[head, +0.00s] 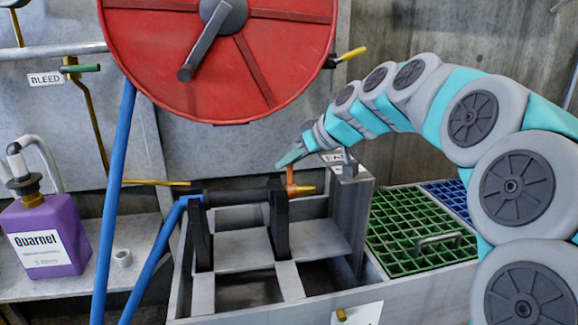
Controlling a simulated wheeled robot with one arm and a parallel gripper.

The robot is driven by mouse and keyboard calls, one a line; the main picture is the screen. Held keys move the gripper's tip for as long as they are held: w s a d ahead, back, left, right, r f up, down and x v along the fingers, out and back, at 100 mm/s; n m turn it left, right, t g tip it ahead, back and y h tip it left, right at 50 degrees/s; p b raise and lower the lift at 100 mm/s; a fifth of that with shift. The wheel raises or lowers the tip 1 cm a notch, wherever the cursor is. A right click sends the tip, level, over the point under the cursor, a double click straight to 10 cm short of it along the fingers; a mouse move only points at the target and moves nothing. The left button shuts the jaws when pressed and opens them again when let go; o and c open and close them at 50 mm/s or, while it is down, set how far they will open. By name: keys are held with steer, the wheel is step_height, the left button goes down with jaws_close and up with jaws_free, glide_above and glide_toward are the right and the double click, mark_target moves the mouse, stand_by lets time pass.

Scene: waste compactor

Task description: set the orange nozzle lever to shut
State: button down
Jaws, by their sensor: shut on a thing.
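The orange nozzle lever (291,176) stands up from the right end of a dark, brass-tipped nozzle (240,197). The nozzle lies across two black upright brackets over a grey metal trough. My gripper (290,160) reaches in from the right and is shut on the upper part of the lever. The teal fingers hide the lever's top. A label (337,156) behind my gripper is partly covered, so its wording cannot be read in full.
A big red wheel (220,55) with a dark crank is above the trough. A grey post (352,200) stands just right of the nozzle. Green grating (410,235) lies further right.

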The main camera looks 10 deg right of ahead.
steer(key=shift+f, duration=0.15)
steer(key=c, duration=0.8)
jaws_free()
steer(key=shift+c, duration=0.2)
steer(key=v, duration=0.8)
steer(key=shift+p, duration=0.3)
